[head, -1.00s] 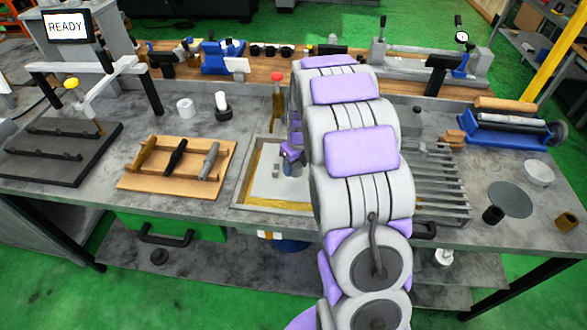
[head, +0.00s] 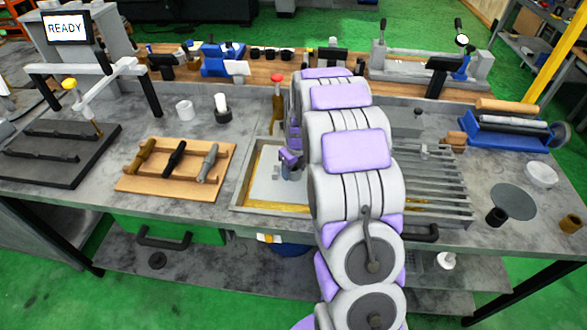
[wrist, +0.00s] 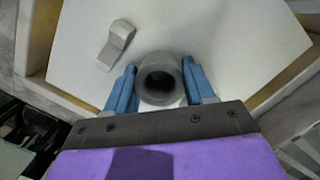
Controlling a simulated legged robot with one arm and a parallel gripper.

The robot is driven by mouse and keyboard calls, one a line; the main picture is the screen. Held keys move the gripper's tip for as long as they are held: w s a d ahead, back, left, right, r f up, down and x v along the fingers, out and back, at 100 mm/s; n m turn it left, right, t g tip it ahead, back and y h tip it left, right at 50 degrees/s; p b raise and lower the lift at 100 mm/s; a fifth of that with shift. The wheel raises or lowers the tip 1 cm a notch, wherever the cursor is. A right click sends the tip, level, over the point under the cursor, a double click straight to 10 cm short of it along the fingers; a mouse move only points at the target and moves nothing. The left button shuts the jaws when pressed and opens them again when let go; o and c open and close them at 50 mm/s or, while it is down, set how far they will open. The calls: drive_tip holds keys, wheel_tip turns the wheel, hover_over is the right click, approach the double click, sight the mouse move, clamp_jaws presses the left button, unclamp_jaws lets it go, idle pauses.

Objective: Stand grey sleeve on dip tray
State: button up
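The grey sleeve (wrist: 160,80) is a short, thick-walled tube. In the wrist view its dark bore faces the camera, and it sits between the two blue fingers of my gripper (wrist: 160,72). The fingers look to touch its sides. The dip tray (head: 243,178) is a shallow box with a pale floor and a yellowish rim, left of my arm in the head view. My gripper (head: 289,162) is low over it there. The tray floor (wrist: 225,40) fills the wrist view behind the sleeve. I cannot tell whether the sleeve's far end touches the floor.
A small grey block (wrist: 118,43) lies on the tray floor, left of the sleeve. A wooden board (head: 150,185) with several tools is left of the tray. A ribbed rack (head: 440,190) is to the right. A red-topped post (head: 277,92) stands behind the tray.

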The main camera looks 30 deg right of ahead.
drive_tip(key=o, duration=0.4)
wheel_tip(320, 180, up, 11)
drive_tip(key=s+p, duration=0.2)
drive_tip(key=p, duration=0.1)
drive_tip(key=s+a+r+n, duration=0.6)
drive_tip(key=s+n, duration=0.2)
drive_tip(key=s+a+r+n+g, duration=0.1)
drive_tip(key=s+a+n, duration=0.2)
drive_tip(key=s+n, duration=0.5)
drive_tip(key=s+a+r+n+g, duration=0.1)
drive_tip(key=s+a+n, duration=0.3)
drive_tip(key=s+n, duration=0.5)
drive_tip(key=s+a+n+g, duration=0.1)
drive_tip(key=s+a+n, duration=0.2)
drive_tip(key=s+n, duration=0.5)
drive_tip(key=s, duration=0.5)
drive_tip(key=shift+a+r+n, duration=0.15)
drive_tip(key=shift+r+n, duration=0.25)
